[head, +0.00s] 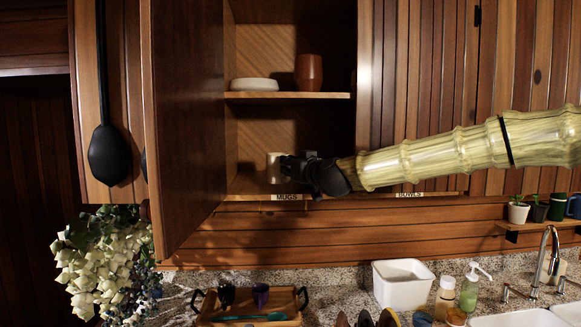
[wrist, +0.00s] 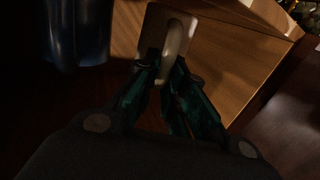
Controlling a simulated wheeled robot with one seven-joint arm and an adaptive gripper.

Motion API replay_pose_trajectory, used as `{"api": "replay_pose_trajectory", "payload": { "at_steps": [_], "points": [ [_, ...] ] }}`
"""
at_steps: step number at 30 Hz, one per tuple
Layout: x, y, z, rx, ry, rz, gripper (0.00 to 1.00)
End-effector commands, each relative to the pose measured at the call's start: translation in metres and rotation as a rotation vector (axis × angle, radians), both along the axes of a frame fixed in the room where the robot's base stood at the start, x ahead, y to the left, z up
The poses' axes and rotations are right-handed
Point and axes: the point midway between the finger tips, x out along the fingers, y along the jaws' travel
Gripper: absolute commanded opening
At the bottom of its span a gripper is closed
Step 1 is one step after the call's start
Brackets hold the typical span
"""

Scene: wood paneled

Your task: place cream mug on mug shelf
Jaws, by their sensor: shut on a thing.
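The cream mug (head: 273,167) is in the lower compartment of the open cabinet, above the shelf board with the MUGS label (head: 287,197). My gripper (head: 290,166) reaches in from the right and covers part of the mug. In the wrist view the gripper (wrist: 163,72) is shut on the handle of the cream mug (wrist: 155,25). The mug looks upright in the head view. Its base is at or close to the mug shelf (head: 250,190); I cannot tell if it touches.
A dark blue vessel (wrist: 78,30) stands beside the mug in the wrist view. The open cabinet door (head: 185,120) bounds the left side. The upper shelf (head: 290,95) holds a white dish (head: 254,84) and a brown cup (head: 309,72). A tray (head: 250,310) lies on the counter below.

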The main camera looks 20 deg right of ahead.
Motion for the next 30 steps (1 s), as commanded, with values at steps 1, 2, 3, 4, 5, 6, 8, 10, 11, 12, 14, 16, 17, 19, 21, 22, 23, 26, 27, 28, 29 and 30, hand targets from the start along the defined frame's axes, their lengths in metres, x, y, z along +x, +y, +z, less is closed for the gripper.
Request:
{"api": "replay_pose_trajectory", "payload": {
  "at_steps": [1,2,3,4,5,6,8,10,11,12,14,16,17,19,21,22,23,26,27,28,29,30],
  "points": [
    [0.0,-0.001,-0.002,0.003,0.001,0.0,0.0],
    [0.0,-0.001,-0.005,0.003,0.0,-0.001,0.0],
    [0.0,-0.001,-0.008,0.003,0.0,-0.001,0.0],
    [0.0,-0.001,-0.009,0.003,0.0,-0.001,0.0],
    [0.0,-0.001,-0.011,0.002,-0.001,-0.001,0.0],
    [0.0,-0.001,-0.012,0.002,-0.001,-0.001,0.0],
    [0.0,0.0,-0.013,0.001,-0.002,0.0,0.0],
    [0.0,0.0,-0.013,0.0,-0.003,0.0,0.0],
    [0.0,0.0,-0.013,0.0,-0.003,0.0,0.0],
    [0.0,0.0,-0.013,0.0,-0.003,-0.001,0.0],
    [0.0,0.0,-0.013,0.0,-0.002,-0.001,0.0],
    [0.0,0.0,-0.015,0.0,-0.002,-0.001,0.0],
    [0.0,0.0,-0.016,0.0,-0.002,-0.001,0.0],
    [0.0,0.0,-0.016,0.0,-0.001,-0.001,0.17],
    [0.0,-0.001,-0.016,0.0,-0.001,-0.001,0.3],
    [0.0,-0.001,-0.016,0.0,-0.001,-0.001,0.33],
    [0.0,-0.001,-0.016,0.0,-0.001,-0.001,0.33],
    [0.0,-0.001,-0.016,0.0,-0.001,-0.001,0.33],
    [0.0,-0.001,-0.016,0.0,-0.001,-0.001,0.33],
    [0.0,0.0,-0.016,0.0,-0.001,-0.001,0.33],
    [0.0,0.0,-0.016,0.0,-0.001,-0.001,0.33],
    [0.0,0.0,-0.016,0.0,-0.001,-0.001,0.33]
  ]
}}
